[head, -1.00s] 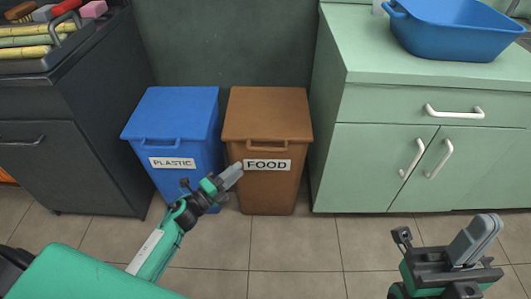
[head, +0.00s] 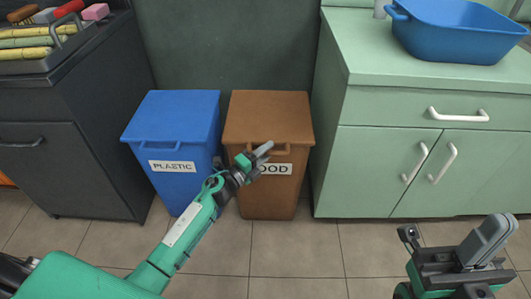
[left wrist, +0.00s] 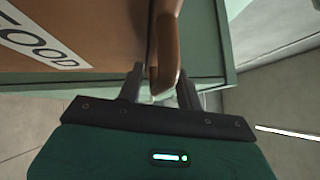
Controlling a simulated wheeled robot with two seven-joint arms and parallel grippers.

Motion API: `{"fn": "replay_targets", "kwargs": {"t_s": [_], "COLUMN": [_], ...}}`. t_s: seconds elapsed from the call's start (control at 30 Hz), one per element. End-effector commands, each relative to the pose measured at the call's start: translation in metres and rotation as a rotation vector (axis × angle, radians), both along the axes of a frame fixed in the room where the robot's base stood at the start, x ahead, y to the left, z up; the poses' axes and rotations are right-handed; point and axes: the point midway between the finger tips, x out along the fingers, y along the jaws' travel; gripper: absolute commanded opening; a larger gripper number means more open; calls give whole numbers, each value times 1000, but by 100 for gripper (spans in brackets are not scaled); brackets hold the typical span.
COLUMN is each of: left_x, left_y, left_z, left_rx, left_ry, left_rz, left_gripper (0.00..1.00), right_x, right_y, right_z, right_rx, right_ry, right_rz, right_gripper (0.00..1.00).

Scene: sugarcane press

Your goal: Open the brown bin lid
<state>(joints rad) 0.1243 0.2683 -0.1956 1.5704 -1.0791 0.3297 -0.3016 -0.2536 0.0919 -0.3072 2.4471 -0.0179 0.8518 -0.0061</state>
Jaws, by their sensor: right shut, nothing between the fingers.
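The brown bin (head: 270,205) stands on the floor against the wall with its lid (head: 268,115) closed. A white "FOOD" label and a lid handle (head: 284,146) are on its front. My left gripper (head: 262,150) is at the handle and covers part of the handle and label. In the left wrist view the handle (left wrist: 166,45) reaches between the two spread fingers (left wrist: 160,88), with gaps on either side; whether it touches either finger I cannot tell. My right gripper (head: 490,238) is shut and empty at the lower right, far from the bin.
A blue bin (head: 180,115) labelled "PLASTIC" stands close on the left. A dark cabinet (head: 70,160) is further left. A green cabinet (head: 385,165) stands right of the brown bin, with a blue basin (head: 455,35) on top. The tiled floor in front is clear.

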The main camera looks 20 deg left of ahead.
Motion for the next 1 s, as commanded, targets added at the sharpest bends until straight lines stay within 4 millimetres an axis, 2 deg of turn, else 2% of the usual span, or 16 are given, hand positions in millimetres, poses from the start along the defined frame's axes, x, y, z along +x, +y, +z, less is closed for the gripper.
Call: {"fn": "replay_targets", "kwargs": {"t_s": [0.13, 0.3, 0.33, 0.67, 1.0], "left_x": [0, 0, 0, 0, 0], "left_y": [0, 0, 0, 0, 0], "left_z": [0, 0, 0, 1, 11], "left_rx": [0, 0, 0, 0, -4], "left_ry": [0, 0, 0, 2, 22], "left_rz": [0, 0, 0, 0, 0], "left_gripper": [36, 3, 0, 0, 0], "right_x": [0, 0, 0, -1, 0], "right_y": [0, 0, 0, 0, 0], "right_z": [2, 3, 2, 2, 6], "right_rx": [0, 3, 3, 5, 2], "right_ry": [-8, -10, -10, 0, 31], "right_rz": [0, -1, -1, -2, -1], "right_gripper": [0, 0, 0, 0, 0]}}
